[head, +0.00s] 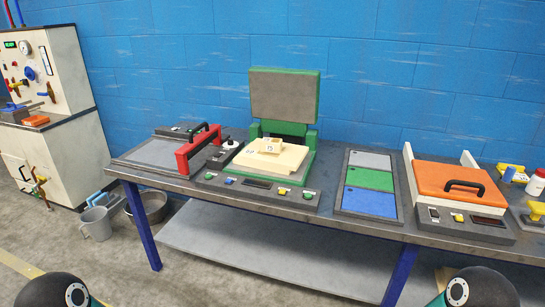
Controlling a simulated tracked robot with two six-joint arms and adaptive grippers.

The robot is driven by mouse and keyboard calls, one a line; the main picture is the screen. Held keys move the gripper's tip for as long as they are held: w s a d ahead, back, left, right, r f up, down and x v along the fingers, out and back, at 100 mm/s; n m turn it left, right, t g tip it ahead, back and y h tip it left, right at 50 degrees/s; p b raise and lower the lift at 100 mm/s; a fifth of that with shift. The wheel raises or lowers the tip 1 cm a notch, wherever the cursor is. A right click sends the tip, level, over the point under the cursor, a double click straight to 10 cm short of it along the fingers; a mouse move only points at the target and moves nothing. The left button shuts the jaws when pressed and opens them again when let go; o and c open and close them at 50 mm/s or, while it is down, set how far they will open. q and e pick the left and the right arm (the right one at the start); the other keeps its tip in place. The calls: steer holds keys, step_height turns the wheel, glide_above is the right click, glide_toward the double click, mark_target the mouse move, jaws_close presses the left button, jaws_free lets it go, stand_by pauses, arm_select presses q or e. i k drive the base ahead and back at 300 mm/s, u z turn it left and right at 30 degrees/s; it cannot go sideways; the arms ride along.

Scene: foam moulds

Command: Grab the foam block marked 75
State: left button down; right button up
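Several cream foam pieces (282,160) lie stacked on the bed of the green press (309,158), whose lid stands open. A smaller cream block (269,146) sits on top of the larger slab. Small dark marks show on the pieces, but they are too small to read, so I cannot tell which one is marked 75. Neither of my grippers is in view; only rounded dark parts of my arms show at the bottom left and bottom right. Nothing of mine touches the foam.
A bucket (96,224) is on the floor.

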mark_target(268, 145)
steer(key=u, duration=0.3)
steer(key=i, duration=0.35)
steer(key=u, duration=0.7)
steer(key=i, duration=1.35)
steer(key=z, duration=0.7)
